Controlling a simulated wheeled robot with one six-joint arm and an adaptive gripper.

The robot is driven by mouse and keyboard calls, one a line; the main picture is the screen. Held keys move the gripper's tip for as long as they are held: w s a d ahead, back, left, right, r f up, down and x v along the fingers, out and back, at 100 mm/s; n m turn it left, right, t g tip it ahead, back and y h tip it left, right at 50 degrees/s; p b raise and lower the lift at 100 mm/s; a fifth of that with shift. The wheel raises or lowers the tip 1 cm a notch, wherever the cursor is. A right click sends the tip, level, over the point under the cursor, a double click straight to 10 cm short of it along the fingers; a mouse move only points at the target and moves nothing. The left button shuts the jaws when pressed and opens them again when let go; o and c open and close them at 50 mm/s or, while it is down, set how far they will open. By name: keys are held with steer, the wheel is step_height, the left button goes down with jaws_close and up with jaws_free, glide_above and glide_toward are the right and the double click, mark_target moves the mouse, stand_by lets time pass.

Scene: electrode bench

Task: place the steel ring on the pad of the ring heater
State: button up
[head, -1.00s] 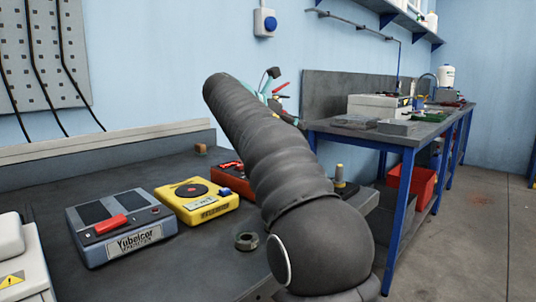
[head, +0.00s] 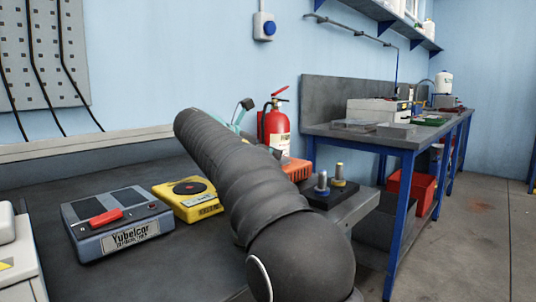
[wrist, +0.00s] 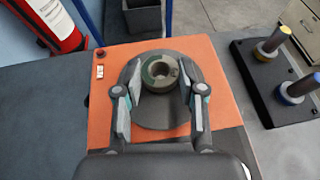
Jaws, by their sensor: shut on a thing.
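In the wrist view the ring overlaps the far part of a dark round pad (wrist: 160,118) on an orange box (wrist: 106,118), seemingly the ring heater. I cannot tell whether the ring touches the pad or hangs above it. In the head view the box (head: 297,168) is mostly hidden behind my arm, and a little teal of my gripper (head: 244,113) shows; the ring is hidden there.
A black block (head: 345,194) with two upright metal-and-coloured posts stands right of the orange box. A red fire extinguisher (head: 276,128) is behind. A yellow device (head: 172,200) with a dark disc and a grey Yubelcor device (head: 118,222) stand left. Bare bench (head: 190,262) lies in front.

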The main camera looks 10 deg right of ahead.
steer(key=o, duration=1.2)
steer(key=p+v, duration=0.2)
steer(key=v, duration=1)
steer(key=shift+f, duration=0.1)
